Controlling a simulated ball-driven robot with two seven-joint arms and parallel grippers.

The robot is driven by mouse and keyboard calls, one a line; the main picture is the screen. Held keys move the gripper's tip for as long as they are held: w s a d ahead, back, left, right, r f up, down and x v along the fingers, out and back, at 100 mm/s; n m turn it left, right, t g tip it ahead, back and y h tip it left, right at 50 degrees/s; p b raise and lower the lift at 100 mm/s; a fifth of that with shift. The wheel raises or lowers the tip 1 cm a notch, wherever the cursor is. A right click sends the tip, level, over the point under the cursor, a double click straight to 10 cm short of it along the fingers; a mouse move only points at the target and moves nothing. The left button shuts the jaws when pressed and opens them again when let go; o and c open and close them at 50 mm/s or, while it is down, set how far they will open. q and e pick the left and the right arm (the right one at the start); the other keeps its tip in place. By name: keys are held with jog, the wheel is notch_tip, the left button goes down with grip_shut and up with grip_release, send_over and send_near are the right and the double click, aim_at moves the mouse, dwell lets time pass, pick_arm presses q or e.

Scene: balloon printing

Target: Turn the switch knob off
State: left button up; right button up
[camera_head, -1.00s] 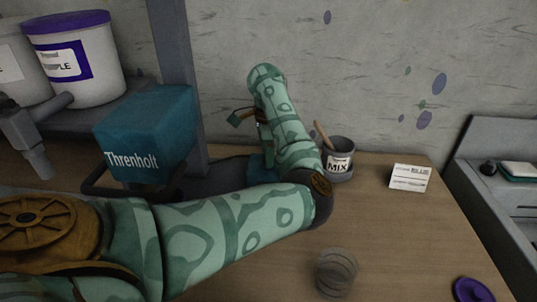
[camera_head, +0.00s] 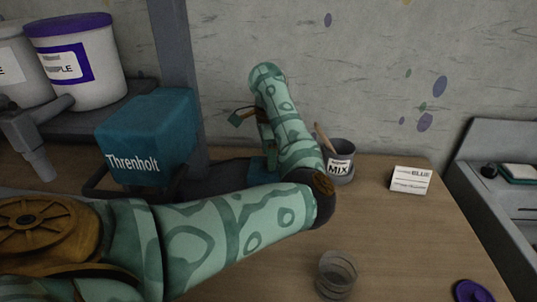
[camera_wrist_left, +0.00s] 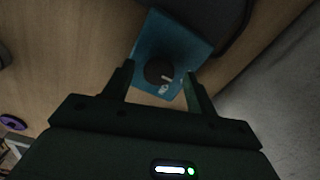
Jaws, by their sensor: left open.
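The switch is a small teal box (camera_wrist_left: 183,48) on the wooden table. In the left wrist view it has a dark round knob (camera_wrist_left: 158,72) with a white pointer line. White lettering, apparently "ON", shows on the box beside the knob. My left gripper (camera_wrist_left: 159,76) is open, with one finger on each side of the knob; I cannot tell whether they touch it. In the head view the teal box (camera_head: 262,166) is mostly hidden behind my left arm, and the fingertips are hard to make out. My right gripper is out of view.
A MIX can (camera_head: 339,163) with a stick is close to my left arm. A clear glass (camera_head: 336,274), a BLUE card (camera_head: 410,181) and a purple lid (camera_head: 473,291) are on the table. The right tabletop is mostly clear.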

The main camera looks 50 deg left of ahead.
pick_arm(q)
notch_tip(320, 180, up, 16)
jog(key=p, duration=0.4)
jog(key=shift+f+p, duration=0.2)
jog(key=shift+p, duration=0.2)
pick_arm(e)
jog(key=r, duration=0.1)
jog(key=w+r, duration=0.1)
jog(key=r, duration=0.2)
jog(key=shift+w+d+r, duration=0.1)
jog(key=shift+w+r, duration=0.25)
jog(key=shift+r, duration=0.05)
